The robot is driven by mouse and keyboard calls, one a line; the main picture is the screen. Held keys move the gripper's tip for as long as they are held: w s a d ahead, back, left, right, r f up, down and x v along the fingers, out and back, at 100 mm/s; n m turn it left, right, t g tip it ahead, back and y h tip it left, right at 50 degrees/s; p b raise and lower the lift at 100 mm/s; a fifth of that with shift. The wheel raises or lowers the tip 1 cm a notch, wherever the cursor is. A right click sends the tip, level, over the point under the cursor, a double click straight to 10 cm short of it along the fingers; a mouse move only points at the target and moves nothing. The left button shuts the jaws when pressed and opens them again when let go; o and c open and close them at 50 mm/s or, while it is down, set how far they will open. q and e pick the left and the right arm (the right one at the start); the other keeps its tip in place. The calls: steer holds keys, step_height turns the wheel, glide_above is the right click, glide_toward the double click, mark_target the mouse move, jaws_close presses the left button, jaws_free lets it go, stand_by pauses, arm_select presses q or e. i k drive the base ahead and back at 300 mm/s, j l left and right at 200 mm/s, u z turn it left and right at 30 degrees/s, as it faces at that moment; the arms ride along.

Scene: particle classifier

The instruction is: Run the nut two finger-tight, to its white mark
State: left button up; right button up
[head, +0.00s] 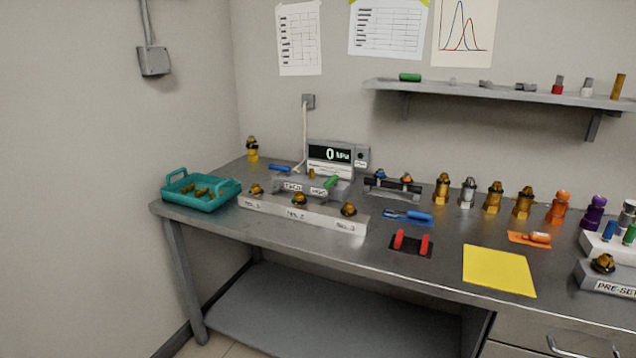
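A long pale block (278,213) lies near the front left of the steel bench, with labels that appear to read No. 1, No. 2 and No. 3. Nut one (257,189) sits at its left end, nut two (299,199) in the middle and nut three (348,209) at the right end. Each looks brass-coloured with a dark base. The white mark at nut two is too small to make out. Neither of my grippers shows in the head view.
A teal tray (230,192) with brass parts stands left of the block. A display reading 0 (338,155) stands behind it. Red pegs (399,240), a blue-handled tool (418,216) and a yellow sheet (499,271) lie to the right. Several fittings line the back.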

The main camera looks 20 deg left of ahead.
mark_target(299, 196)
steer(key=i+j, duration=0.1)
steer(key=j, duration=0.3)
steer(key=i+j+z, duration=0.15)
steer(key=j, duration=0.7)
steer(key=i+z, duration=0.05)
